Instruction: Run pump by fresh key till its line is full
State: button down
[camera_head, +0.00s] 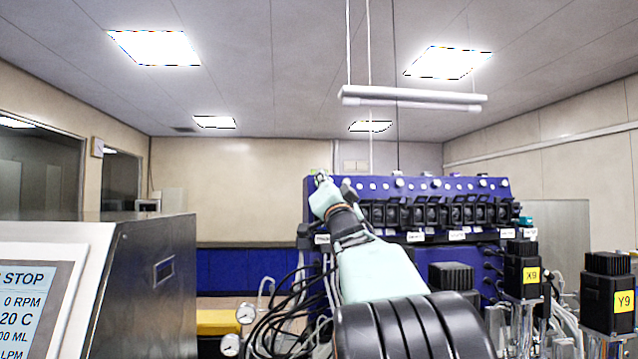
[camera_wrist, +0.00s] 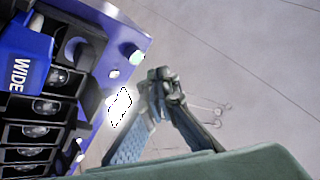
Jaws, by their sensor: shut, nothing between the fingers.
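The blue pump rack (camera_head: 440,188) stands beyond my arm in the head view. It carries a row of black pump heads (camera_head: 430,213) with a row of small pale keys (camera_head: 400,183) above them. My gripper (camera_head: 322,180) is at the rack's upper left end, and its fingers are shut and empty. In the wrist view the shut fingertips (camera_wrist: 165,82) are to the right of the rack's blue panel (camera_wrist: 115,25). A pale green-white key (camera_wrist: 137,57) is on that panel, left of the fingertips. Contact cannot be told. The label "fresh" and the line's filling are not readable.
Two black motors tagged X9 (camera_head: 532,275) and Y9 (camera_head: 622,301) stand at right. A steel cabinet (camera_head: 150,290) and a screen reading STOP and 0 RPM (camera_head: 25,310) are at left. Black cables (camera_head: 290,310) hang left of my arm. A blue block marked WIDE (camera_wrist: 20,70) shows in the wrist view.

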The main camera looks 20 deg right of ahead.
jog(key=shift+w+d+f+p, duration=0.2)
jog(key=shift+w+p, duration=0.15)
jog(key=shift+w, duration=0.35)
jog(key=shift+w+d+f+p, duration=0.15)
jog(key=shift+w+p, duration=0.15)
jog(key=shift+w, duration=0.4)
jog(key=shift+w+f, duration=0.1)
jog(key=shift+w, duration=0.1)
jog(key=shift+s+a+r+b, duration=0.15)
jog(key=shift+s+b, duration=0.2)
jog(key=shift+s, duration=0.2)
jog(key=shift+s+a+r+b, duration=0.1)
jog(key=shift+s+b, duration=0.3)
jog(key=shift+s, duration=0.15)
jog(key=shift+s+a+r+b, duration=0.15)
jog(key=shift+s+b, duration=0.2)
jog(key=shift+s, duration=0.2)
jog(key=s+a+r+b, duration=0.1)
jog(key=s+b, duration=0.1)
jog(key=s, duration=0.3)
jog(key=shift+s+r+b, duration=0.3)
jog(key=shift+s+b, duration=0.05)
